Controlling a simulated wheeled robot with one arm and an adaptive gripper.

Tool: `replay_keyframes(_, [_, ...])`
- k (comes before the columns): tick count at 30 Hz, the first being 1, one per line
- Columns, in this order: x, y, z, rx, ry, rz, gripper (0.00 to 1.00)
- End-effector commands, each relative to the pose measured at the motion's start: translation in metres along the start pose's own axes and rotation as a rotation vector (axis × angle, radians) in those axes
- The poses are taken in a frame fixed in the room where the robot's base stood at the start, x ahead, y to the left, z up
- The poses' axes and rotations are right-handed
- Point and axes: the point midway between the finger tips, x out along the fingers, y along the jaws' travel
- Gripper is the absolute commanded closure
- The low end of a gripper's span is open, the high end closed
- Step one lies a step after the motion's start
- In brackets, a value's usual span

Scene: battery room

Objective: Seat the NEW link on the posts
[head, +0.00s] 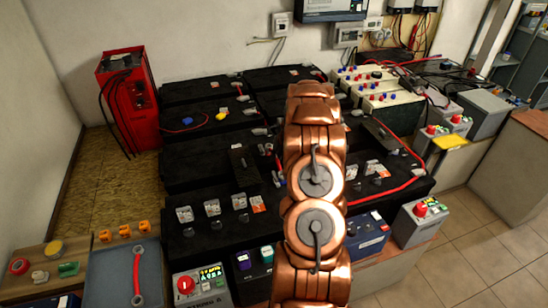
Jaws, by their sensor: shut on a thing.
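My copper-coloured arm rises through the middle of the head view and covers part of the battery bank. My gripper is not visible; the arm links hide whatever is behind them, so what it holds cannot be seen. A red link (138,275) with a ring at each end lies on a grey tray (107,284) at the lower left. I cannot tell whether it is the new link. Large black batteries (195,160) stand in rows with small posts and pale tags on top. The particular posts for the link cannot be picked out.
A red charger unit (127,98) with black cables stands at the back left. A wooden board (45,262) holds tape rolls and small parts. Cream batteries (385,100) and red cables (402,155) are at the right. Tiled floor (490,225) is clear at lower right.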

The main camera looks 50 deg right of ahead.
Motion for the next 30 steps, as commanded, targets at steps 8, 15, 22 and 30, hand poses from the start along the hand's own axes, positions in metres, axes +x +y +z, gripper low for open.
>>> replay_keyframes(8, [0.000,0.000,0.000,0.000,-0.001,0.000,1.00])
replay_keyframes(15, [0.003,0.000,-0.001,0.001,0.000,0.001,1.00])
replay_keyframes(22, [0.006,-0.001,-0.002,0.000,0.000,0.001,1.00])
replay_keyframes(30, [0.010,-0.002,-0.004,0.000,0.000,0.000,1.00])
